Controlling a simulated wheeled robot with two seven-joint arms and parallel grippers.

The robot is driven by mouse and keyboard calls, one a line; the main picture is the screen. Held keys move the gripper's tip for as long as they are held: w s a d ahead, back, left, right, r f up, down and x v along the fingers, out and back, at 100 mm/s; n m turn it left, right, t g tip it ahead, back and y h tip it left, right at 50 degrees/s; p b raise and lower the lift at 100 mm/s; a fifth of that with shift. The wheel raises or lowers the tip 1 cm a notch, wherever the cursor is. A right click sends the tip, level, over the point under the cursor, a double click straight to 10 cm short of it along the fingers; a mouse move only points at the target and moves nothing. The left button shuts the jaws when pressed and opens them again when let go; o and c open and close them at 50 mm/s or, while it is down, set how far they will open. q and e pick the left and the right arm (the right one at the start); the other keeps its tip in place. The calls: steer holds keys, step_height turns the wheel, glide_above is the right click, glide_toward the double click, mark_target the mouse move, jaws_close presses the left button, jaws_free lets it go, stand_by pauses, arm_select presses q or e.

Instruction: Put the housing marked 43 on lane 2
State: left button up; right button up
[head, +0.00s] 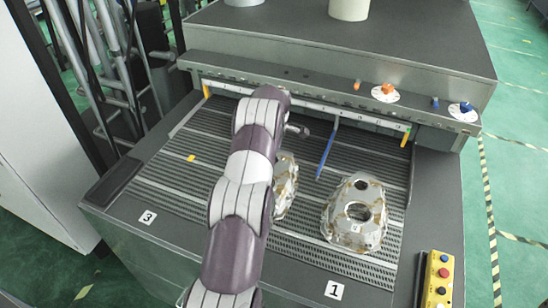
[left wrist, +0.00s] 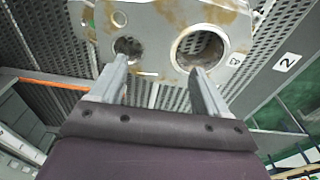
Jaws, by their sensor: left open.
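One cast aluminium housing (head: 286,187) lies on the slatted bed in the middle, partly hidden behind my left arm. A second housing (head: 357,213) lies on the right lane, above the label 1, with two round openings; its small mark is not legible. In the left wrist view a housing (left wrist: 160,50) with a large and a small hole fills the top; its small tag is too blurred to read surely. My left gripper (left wrist: 158,74) is open, its two fingers reaching toward this housing's edge, with nothing visibly held. The label 2 (left wrist: 287,62) shows at right. My right gripper is out of view.
A blue strip (head: 327,152) stands between the middle and right lanes. A control box (head: 438,280) with buttons sits at the front right. A machine hood (head: 340,45) rises behind.

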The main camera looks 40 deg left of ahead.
arm_select(q)
steer(key=s+d+r+m, duration=0.2)
steer(key=d+r+m, duration=0.15)
steer(key=d, duration=0.25)
steer(key=s+d+r+m+t, duration=0.1)
steer(key=s+d+r+m, duration=0.2)
steer(key=d, duration=0.4)
steer(key=s+d+r+m, duration=0.1)
steer(key=d+r+m, duration=0.2)
steer(key=d+m, duration=0.25)
steer(key=s+d+r+m, duration=0.1)
steer(key=s+d+m, duration=0.3)
steer(key=s+d, duration=0.2)
steer(key=s+d+r+m+h, duration=0.1)
steer(key=s+d+m, duration=0.4)
steer(key=s, duration=0.6)
steer(key=shift+d+m+t, duration=0.3)
steer(key=shift+d, duration=0.2)
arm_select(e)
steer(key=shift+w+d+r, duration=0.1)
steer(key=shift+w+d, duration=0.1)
arm_select(q)
steer(key=shift+a, duration=0.25)
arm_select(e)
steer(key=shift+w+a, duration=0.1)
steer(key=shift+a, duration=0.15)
